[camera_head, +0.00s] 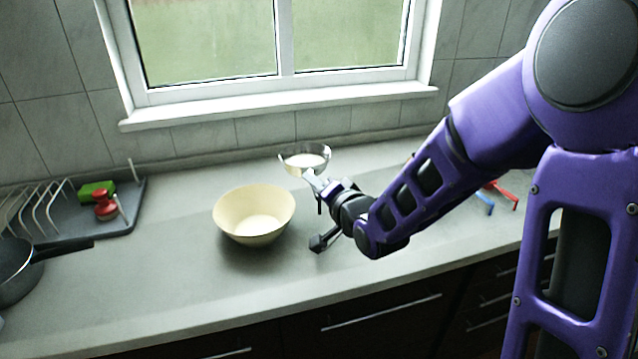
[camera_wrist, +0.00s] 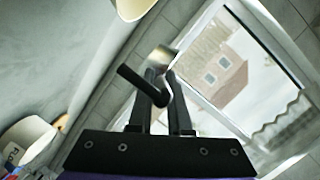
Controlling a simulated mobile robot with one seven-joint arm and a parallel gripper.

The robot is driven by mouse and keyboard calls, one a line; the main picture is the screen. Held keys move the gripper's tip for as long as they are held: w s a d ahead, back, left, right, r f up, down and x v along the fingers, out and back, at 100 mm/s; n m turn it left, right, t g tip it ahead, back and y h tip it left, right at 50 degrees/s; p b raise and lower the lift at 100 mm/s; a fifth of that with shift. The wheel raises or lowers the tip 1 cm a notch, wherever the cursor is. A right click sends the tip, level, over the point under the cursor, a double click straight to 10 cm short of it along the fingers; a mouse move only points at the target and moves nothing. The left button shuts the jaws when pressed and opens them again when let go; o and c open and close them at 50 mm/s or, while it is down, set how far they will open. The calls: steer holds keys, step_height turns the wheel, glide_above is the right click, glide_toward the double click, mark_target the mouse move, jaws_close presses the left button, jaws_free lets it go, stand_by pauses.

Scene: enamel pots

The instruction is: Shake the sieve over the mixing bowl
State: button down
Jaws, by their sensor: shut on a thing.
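A cream mixing bowl (camera_head: 240,228) stands upright on the counter, with a pale patch in its bottom. Part of its rim shows at the top of the wrist view (camera_wrist: 133,8). The round metal sieve (camera_head: 304,161) is behind and to the right of the bowl, with white powder in it. It appears raised and not over the bowl. My gripper (camera_head: 314,182) is shut on the sieve's handle. In the wrist view, the dark handle (camera_wrist: 138,82) passes between my fingertips (camera_wrist: 162,86), and most of the sieve is hidden.
A dish rack (camera_head: 35,215) with a green sponge (camera_head: 97,189) and a red object (camera_head: 104,206) is at the left. A black pan (camera_head: 18,268) stands front left. Red (camera_head: 503,190) and blue (camera_head: 484,203) pieces lie partly behind my arm. The counter between pan and bowl is clear.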

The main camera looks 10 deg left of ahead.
steer(key=s+a+b, duration=0.5)
steer(key=s+a, duration=0.2)
steer(key=a, duration=0.4)
steer(key=shift+s+a+b, duration=0.3)
steer(key=shift+s+b, duration=0.05)
steer(key=shift+b, duration=0.05)
stand_by(2.7)
steer(key=shift+f, duration=0.15)
steer(key=shift+f+b, duration=0.95)
steer(key=shift+f, duration=0.9)
